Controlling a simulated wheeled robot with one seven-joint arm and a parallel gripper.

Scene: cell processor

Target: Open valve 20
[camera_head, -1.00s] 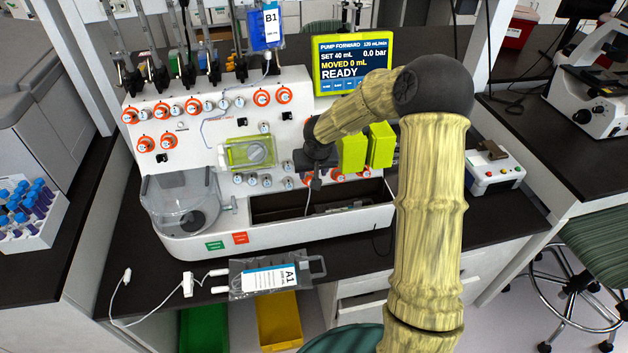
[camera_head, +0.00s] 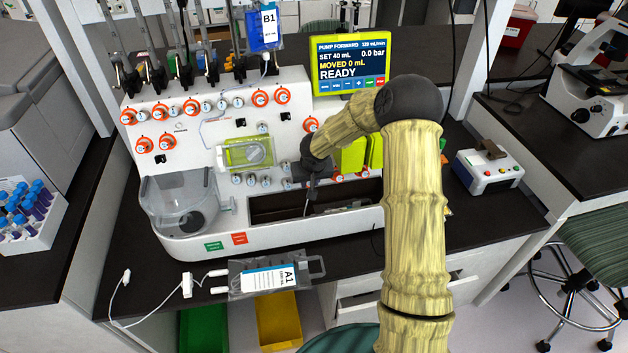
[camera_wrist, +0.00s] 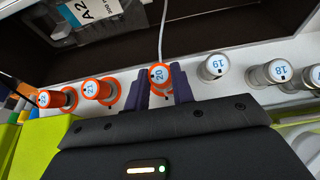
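In the wrist view, valve 20 (camera_wrist: 159,76) is an orange knob with a pale numbered cap. My gripper (camera_wrist: 160,86) has its two dark fingers on either side of this knob, one to its left and one to its right. The fingers are very near the knob, and I cannot tell whether they touch it. In the head view, my wrist and forearm hide much of the lower right valve row, and valve 20 cannot be made out there.
Orange valve 21 (camera_wrist: 97,89) and valve 22 (camera_wrist: 52,98) stand left of valve 20. White valve 19 (camera_wrist: 213,67) and valve 18 (camera_wrist: 278,73) stand right. The pump screen (camera_head: 350,64) reads READY. Bag A1 (camera_head: 268,277) lies on the front counter.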

